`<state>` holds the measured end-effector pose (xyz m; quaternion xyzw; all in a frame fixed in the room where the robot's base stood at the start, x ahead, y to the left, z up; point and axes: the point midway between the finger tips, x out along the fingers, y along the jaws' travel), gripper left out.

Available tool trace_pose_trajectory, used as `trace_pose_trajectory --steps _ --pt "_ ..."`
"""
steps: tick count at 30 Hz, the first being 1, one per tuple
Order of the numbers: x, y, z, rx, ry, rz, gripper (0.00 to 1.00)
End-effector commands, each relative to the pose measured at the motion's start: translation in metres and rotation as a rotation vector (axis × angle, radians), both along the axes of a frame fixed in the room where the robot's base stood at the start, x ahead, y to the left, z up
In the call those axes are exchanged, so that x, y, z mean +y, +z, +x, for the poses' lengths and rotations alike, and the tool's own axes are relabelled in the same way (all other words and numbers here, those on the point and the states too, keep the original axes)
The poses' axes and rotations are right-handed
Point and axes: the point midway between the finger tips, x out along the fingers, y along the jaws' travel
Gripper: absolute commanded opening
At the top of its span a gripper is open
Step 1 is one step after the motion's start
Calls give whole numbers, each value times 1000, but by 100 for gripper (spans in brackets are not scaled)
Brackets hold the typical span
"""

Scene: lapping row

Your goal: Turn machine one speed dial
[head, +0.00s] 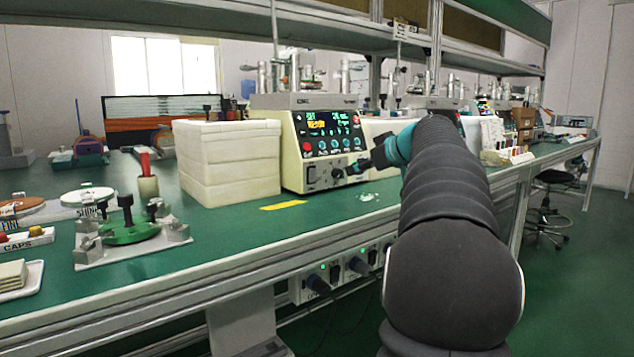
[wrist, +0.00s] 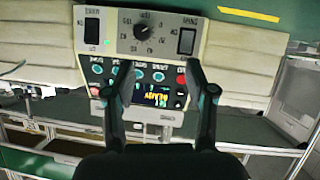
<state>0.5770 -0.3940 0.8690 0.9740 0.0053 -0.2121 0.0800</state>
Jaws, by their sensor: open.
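The nearest lapping machine (head: 268,118), cream with a black control panel, stands on the green bench in the head view. A black round dial (wrist: 142,32) with a printed scale sits on its lower plate, between two dark rocker switches, in the upside-down wrist view. My gripper (wrist: 160,68) is open and empty. Its two fingers stand apart in front of the panel, with the dial beyond the fingertips and a little left of their middle. I see no contact with the dial. In the head view my gripper (head: 358,168) partly covers the machine's lower front.
A stack of cream blocks (head: 225,160) stands close left of the machine. A yellow strip (head: 283,205) lies on the bench before it. A green fixture (head: 128,233) is nearer left. More machines line the bench to the right.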

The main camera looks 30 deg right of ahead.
Motion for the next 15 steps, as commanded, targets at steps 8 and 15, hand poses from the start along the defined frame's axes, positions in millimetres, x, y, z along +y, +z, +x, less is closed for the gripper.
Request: trace_pose_trajectory --steps 8,15 --pt "-31 1 6 -42 -5 -40 55" --pt "-32 -14 43 -40 -4 -38 55"
